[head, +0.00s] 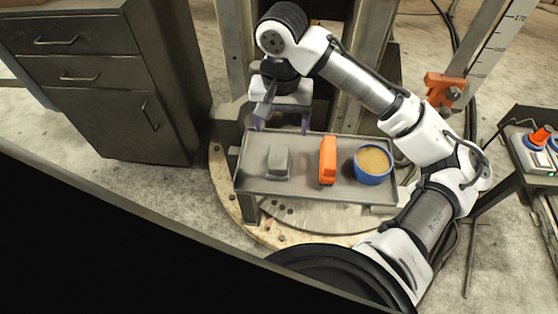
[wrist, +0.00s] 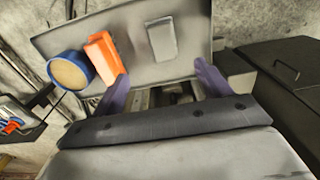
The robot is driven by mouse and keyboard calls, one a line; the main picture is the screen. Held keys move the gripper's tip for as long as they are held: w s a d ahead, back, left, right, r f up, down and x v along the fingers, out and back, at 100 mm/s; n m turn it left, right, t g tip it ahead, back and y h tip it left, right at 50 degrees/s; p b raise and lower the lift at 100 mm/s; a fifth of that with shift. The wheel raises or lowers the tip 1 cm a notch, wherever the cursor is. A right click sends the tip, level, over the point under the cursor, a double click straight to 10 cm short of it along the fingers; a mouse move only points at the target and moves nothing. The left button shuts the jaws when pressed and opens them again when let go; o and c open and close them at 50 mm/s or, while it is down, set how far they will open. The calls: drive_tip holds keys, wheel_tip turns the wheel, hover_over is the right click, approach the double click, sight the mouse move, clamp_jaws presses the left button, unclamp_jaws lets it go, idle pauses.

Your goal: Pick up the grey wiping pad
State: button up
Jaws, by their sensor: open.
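The grey wiping pad (head: 279,162) lies on the left part of a grey metal tray (head: 307,189). It also shows in the wrist view (wrist: 162,40), ahead of my fingers and between their lines. My gripper (head: 283,123) is at the tray's far edge in the head view, above and behind the pad. Its two purple fingers are spread apart in the wrist view (wrist: 161,80), with nothing between them. The gripper is apart from the pad.
An orange block-shaped thing (head: 327,160) and a blue bowl (head: 371,176) with tan contents stand on the tray, right of the pad. A dark drawer cabinet (head: 110,75) stands at left. A side table with an orange-red knob (head: 540,135) is at far right.

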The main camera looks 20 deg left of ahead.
drive_tip(key=f, duration=0.8)
drive_tip(key=f+b, duration=0.1)
drive_tip(key=f, duration=0.4)
drive_tip(key=shift+s+a, duration=0.15)
drive_tip(key=shift+a, duration=0.1)
drive_tip(key=shift+r, duration=0.1)
drive_tip(key=c, duration=1.1)
drive_tip(key=shift+o, duration=0.2)
wheel_tip(320, 180, up, 28)
drive_tip(key=p, duration=0.2)
